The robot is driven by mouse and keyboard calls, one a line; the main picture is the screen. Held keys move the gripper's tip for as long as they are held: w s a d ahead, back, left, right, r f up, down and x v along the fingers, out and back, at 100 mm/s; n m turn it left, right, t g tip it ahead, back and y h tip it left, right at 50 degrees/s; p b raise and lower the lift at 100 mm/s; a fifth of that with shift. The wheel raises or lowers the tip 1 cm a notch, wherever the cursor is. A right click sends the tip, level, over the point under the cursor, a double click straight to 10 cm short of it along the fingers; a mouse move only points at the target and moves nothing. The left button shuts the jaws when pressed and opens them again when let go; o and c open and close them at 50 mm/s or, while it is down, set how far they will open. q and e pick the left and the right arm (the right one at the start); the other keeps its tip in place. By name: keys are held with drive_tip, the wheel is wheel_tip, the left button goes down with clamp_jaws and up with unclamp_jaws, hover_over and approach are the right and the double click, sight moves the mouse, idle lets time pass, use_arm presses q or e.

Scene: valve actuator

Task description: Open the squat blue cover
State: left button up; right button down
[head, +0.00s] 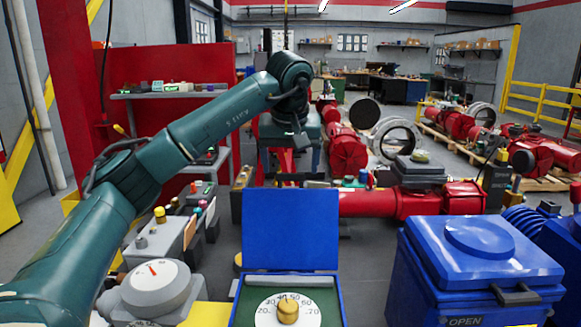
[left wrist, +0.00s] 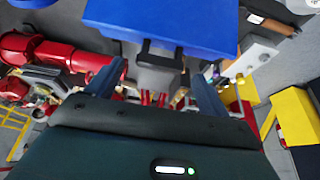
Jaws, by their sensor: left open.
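The squat blue cover (head: 290,229) stands upright, hinged open at the back of a low blue box whose dial (head: 288,311) with a yellow knob is exposed. In the left wrist view a blue panel (left wrist: 165,16), apparently this cover, fills the top, with a dark and grey handle-like part (left wrist: 160,68) at its edge. My left gripper (head: 290,170) points down just behind the raised cover. Its fingers are spread, on either side of that part (left wrist: 154,73); contact cannot be told. My right gripper is not in view.
A taller blue box (head: 475,260) with a closed lid, dark handle and "OPEN" marking stands at right. A white gauge (head: 155,285) and a grey box with buttons (head: 158,240) stand at left. Red pipework (head: 400,203) runs behind. Some floor shows between the two blue boxes.

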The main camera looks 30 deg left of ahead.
use_arm(q)
drive_tip(key=shift+x, duration=0.9)
drive_tip(key=c, duration=1.4)
